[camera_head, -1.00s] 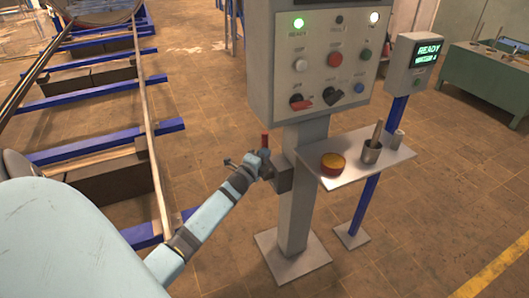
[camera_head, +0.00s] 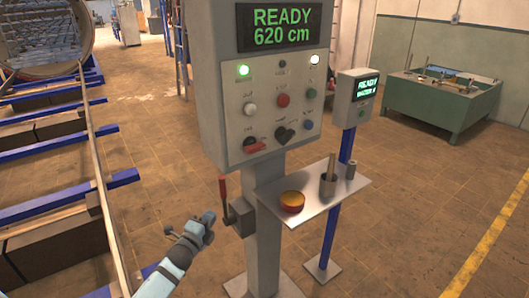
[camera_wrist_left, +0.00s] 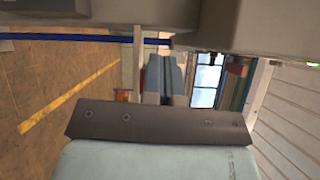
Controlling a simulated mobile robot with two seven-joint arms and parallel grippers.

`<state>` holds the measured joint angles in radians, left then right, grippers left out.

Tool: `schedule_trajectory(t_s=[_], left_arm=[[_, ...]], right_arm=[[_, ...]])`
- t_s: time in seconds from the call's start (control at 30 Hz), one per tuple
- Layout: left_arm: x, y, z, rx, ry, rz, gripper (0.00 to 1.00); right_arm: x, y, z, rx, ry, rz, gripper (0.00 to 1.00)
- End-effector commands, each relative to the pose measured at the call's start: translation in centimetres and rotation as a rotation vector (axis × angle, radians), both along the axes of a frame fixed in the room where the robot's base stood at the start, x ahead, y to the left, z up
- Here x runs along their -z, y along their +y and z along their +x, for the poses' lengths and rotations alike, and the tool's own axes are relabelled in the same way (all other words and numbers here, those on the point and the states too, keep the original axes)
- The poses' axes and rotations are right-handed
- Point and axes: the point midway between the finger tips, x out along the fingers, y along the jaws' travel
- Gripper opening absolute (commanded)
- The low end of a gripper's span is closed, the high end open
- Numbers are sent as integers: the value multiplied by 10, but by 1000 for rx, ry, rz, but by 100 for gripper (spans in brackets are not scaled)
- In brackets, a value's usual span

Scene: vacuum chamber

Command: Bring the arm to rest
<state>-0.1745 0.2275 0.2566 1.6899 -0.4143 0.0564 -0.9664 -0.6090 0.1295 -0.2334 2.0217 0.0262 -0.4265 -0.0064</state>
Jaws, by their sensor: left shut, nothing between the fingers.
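My left arm comes in from the bottom left, and its left gripper (camera_head: 207,222) is beside the lever box (camera_head: 241,216) on the control post. The gripper is shut with nothing held. The red-handled lever (camera_head: 223,191) stands upright on that box, just up and right of the gripper, with a small gap between them in the picture. In the left wrist view the shut fingers (camera_wrist_left: 166,78) point toward the top, under a large grey surface. My right gripper is not in view.
The control panel (camera_head: 268,80) reads READY 620 cm. Blue-barred rails (camera_head: 100,190) run along the left. Tiled floor is open in front of the post.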

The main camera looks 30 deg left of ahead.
Motion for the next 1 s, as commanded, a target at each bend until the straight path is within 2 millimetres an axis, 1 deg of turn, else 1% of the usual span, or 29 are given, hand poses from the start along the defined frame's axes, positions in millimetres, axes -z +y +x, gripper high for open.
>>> schedule_trajectory(t_s=[0.13,0.2,0.27,0.33,0.37,0.4,0.47,0.5,0.57,0.6,0.67,0.7,0.77,0.8,0.87,0.9,0.97,1.0], left_arm=[[0,0,0,0,0,-1,0],[3,-4,-2,4,5,-18,0],[10,-15,-6,14,18,-69,0],[24,-37,-17,32,46,-181,0],[32,-50,-24,40,65,-249,0],[44,-71,-35,50,94,-352,0],[61,-106,-55,62,145,-530,0],[73,-130,-70,63,186,-655,0],[87,-166,-95,56,249,-840,0],[96,-189,-111,45,292,-959,0],[105,-222,-136,23,356,-1127,0],[110,-244,-153,3,401,-1235,0],[115,-275,-180,-37,470,-1391,0],[116,-295,-197,-67,515,-1491,0],[116,-325,-224,-119,585,-1638,0],[85,-319,-218,-113,570,-1623,0],[65,-316,-217,-108,565,-1610,0],[54,-315,-218,-107,562,-1607,0]], right_arm=[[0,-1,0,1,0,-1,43],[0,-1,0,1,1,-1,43],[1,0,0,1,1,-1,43],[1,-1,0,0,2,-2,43],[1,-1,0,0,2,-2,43],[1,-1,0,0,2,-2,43],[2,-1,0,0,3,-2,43],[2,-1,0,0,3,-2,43],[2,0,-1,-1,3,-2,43],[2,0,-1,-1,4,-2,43],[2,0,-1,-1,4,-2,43],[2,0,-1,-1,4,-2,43],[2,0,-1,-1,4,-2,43],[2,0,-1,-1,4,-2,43],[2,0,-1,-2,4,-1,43],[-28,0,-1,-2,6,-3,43],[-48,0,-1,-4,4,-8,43],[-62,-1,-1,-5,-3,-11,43]])
